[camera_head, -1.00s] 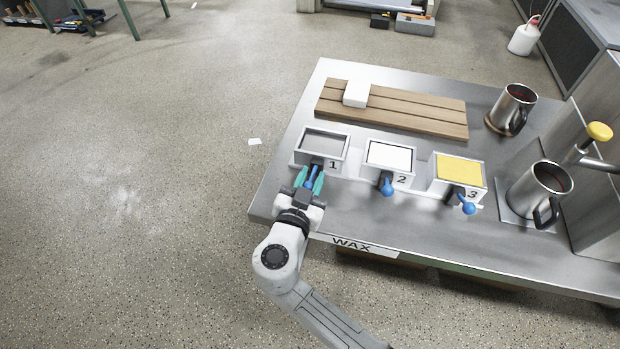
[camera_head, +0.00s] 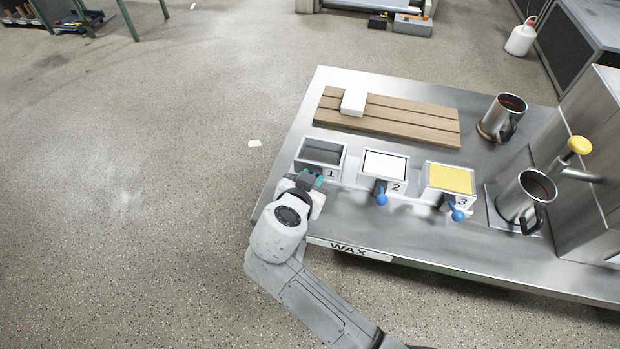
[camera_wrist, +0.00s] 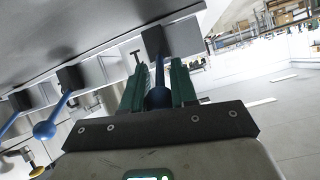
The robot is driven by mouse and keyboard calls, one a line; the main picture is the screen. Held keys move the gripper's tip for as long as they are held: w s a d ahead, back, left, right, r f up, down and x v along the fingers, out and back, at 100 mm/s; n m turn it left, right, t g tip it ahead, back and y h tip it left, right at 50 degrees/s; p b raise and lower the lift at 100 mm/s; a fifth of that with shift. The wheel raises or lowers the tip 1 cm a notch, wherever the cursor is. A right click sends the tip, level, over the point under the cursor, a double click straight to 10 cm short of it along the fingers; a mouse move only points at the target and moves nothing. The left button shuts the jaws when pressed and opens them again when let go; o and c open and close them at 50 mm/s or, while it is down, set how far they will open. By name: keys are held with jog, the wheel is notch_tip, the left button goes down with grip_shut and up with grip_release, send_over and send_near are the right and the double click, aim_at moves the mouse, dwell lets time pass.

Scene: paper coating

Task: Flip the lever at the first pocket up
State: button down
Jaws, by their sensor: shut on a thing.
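The first pocket (camera_head: 322,151), marked 1, is a metal box at the left of the row, dark grey inside. My gripper (camera_head: 312,180) is right at its front side and hides its lever in the head view. In the wrist view my gripper (camera_wrist: 158,88) has its green fingers on both sides of a blue lever (camera_wrist: 159,72) with a ball end, shut on it. The second pocket (camera_head: 385,164) is white inside and the third pocket (camera_head: 450,178) is yellow; their blue levers (camera_head: 381,198) (camera_head: 457,214) point down toward the front.
A slatted wooden board (camera_head: 410,122) with a white block (camera_head: 354,102) lies behind the pockets. Two metal mugs (camera_head: 503,118) (camera_head: 526,197) stand at the right, beside a metal unit with a yellow knob (camera_head: 579,145). The table front bears a WAX label (camera_head: 350,249).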

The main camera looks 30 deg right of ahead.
jog(key=shift+r, duration=0.1)
jog(key=c, duration=0.9)
grip_release()
jog(key=shift+c, duration=0.2)
jog(key=b+v, duration=0.1)
jog(key=v, duration=0.9)
jog(key=shift+s+a+r+b, duration=0.15)
jog(key=shift+s+a+b, duration=0.1)
jog(key=shift+b, duration=0.15)
